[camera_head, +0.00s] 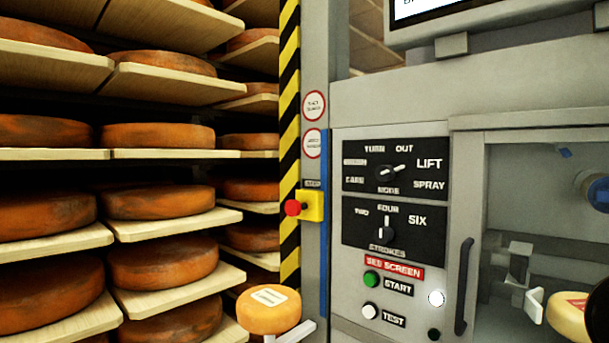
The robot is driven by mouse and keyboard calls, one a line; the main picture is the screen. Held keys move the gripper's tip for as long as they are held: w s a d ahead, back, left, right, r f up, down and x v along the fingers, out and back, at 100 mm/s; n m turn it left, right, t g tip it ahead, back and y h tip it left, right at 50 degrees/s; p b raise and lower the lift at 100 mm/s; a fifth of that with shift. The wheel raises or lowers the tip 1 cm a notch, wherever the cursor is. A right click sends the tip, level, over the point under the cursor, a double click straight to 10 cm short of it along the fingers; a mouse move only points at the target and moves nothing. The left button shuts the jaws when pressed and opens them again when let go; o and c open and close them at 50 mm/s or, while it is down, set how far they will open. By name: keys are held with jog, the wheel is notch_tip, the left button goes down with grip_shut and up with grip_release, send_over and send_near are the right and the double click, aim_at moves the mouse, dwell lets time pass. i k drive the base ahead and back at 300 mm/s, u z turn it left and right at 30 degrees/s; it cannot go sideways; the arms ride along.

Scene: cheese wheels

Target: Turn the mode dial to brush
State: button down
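The mode dial (389,174) is a dark knob with a white pointer, on the upper black panel (425,187) of the grey machine. Its pointer is tilted to the right and slightly up, towards the LIFT label (429,163). Around it are the labels TURN, OUT, SPRAY, one that looks like CARE, and a pale label (354,162) at the left too blurred to read. No label clearly reads brush. I cannot make out my gripper in this view.
Below is a strokes dial (387,236), pointing up at FOUR. Under it are a green START button (371,279) and a white TEST button (370,311). A red stop button (293,208) and a small labelled cheese (268,311) are left. Cheese shelves (55,154) fill the left.

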aim_at(383, 173)
jog(key=u, duration=0.1)
jog(key=k, duration=1.05)
jog(key=u, duration=0.9)
jog(key=i, duration=1)
jog(key=z, duration=0.6)
